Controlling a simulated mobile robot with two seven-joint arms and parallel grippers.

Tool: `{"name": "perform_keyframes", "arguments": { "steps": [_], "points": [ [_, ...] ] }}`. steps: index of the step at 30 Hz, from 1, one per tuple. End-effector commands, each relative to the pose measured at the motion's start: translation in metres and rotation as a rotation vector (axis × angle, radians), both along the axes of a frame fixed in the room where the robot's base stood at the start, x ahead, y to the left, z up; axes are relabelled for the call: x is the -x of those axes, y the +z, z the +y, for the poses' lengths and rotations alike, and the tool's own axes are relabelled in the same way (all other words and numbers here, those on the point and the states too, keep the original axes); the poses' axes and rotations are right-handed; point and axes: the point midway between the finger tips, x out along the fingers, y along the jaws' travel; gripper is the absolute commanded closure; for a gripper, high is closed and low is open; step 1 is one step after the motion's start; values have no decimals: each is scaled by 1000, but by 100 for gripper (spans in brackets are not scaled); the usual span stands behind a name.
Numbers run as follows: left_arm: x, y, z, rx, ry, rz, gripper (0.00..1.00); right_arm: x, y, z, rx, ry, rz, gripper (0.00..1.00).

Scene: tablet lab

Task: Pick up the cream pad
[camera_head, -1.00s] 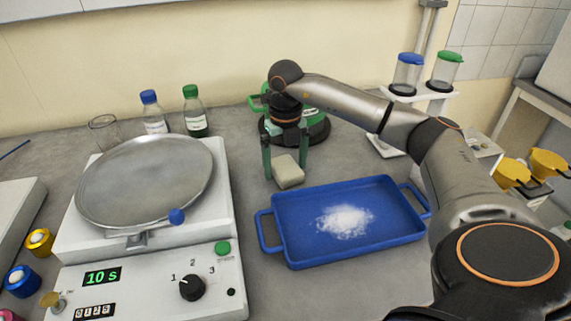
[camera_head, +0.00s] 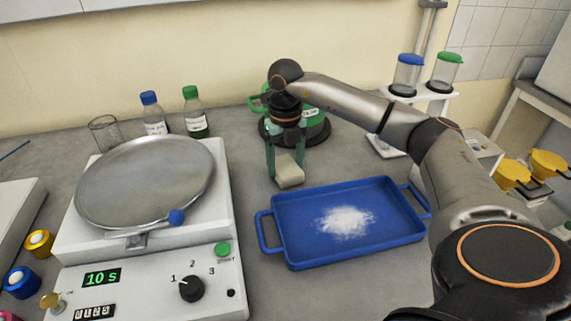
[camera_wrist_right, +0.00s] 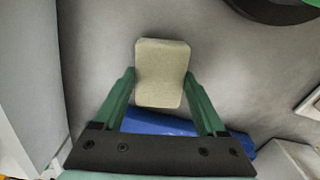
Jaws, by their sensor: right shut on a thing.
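The cream pad (camera_head: 289,175) is a small pale block on the grey bench, just behind the blue tray. My right gripper (camera_head: 286,168) points down over it, with its green fingers on either side of the pad. In the right wrist view the pad (camera_wrist_right: 162,72) sits between the two fingertips (camera_wrist_right: 160,82), which touch or nearly touch its sides. The right gripper is shut on the pad, which appears to be at bench level. My left gripper is not in view.
The blue tray (camera_head: 282,236) with white powder (camera_head: 345,222) lies in front of the pad. A balance-like machine with a round metal plate (camera_head: 146,180) stands at left. Two capped bottles (camera_head: 195,112) and a green-and-black item (camera_head: 315,128) stand behind.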

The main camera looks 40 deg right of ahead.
Motion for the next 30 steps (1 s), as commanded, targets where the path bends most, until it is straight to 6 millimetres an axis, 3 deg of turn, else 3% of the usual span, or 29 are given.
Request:
{"name": "perform_keyframes", "arguments": {
  "steps": [7,16,24,30],
  "points": [
    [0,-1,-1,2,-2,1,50,-1,32,1,-1,1,-7,79],
    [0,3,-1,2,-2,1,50,16,96,60,0,10,-6,79],
    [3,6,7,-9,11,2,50,32,120,114,1,5,-4,79],
    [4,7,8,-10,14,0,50,37,126,132,0,1,-2,79]
  ]
}}
